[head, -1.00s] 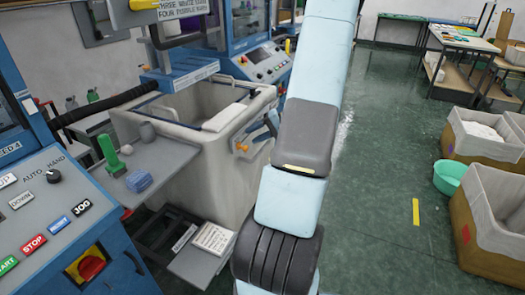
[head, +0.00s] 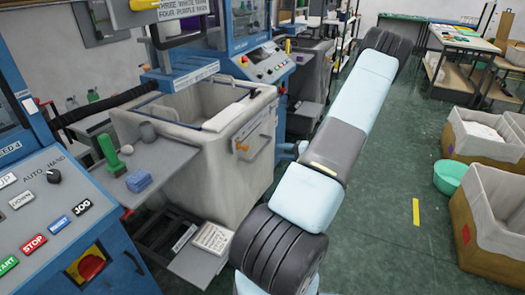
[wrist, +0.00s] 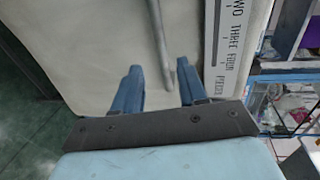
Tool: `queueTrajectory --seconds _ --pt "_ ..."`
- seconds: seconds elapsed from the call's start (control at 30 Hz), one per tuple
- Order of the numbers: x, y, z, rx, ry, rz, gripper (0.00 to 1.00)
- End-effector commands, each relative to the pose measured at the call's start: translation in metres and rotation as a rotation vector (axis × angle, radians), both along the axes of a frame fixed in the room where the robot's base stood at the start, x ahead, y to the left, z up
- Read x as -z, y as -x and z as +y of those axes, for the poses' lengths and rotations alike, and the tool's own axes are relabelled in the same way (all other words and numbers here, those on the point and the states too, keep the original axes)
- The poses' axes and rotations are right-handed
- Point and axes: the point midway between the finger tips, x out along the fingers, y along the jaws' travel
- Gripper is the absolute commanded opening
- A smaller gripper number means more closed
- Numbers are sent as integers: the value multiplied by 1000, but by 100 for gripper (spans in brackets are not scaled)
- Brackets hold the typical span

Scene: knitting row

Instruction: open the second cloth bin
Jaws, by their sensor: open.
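A cream cloth bin (head: 185,160) with an open top stands left of my arm in the head view. An orange-ended fitting (head: 241,147) is on its front. A second, greyer bin (head: 312,65) stands further back along the row. In the wrist view my gripper (wrist: 158,68) is open, its two blue fingers apart in front of a cream bin face (wrist: 100,40). A grey bar (wrist: 160,35) on that face ends between the fingers in the picture; I cannot tell whether they touch it. In the head view my gripper is mostly hidden behind my arm.
A label plate (wrist: 228,45) with number words runs beside the bar. A control panel (head: 50,210) and a small shelf (head: 150,170) stand at left. At right are fabric-lined crates (head: 490,200) and a green tub (head: 449,177). The floor (head: 380,190) between is clear.

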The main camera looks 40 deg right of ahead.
Motion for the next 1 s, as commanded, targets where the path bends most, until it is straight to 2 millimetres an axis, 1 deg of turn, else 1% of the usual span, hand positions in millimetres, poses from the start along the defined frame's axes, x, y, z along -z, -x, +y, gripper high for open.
queueTrajectory --seconds 0.03,0.3,0.5,0.7,1.0 --pt "2 -9 4 -3 -2 0 42" --pt "12 -52 22 -3 -1 1 42" --pt "17 -78 33 -2 0 1 42" --pt "20 -91 38 -2 -1 1 42" --pt "20 -93 39 -1 -1 1 42"
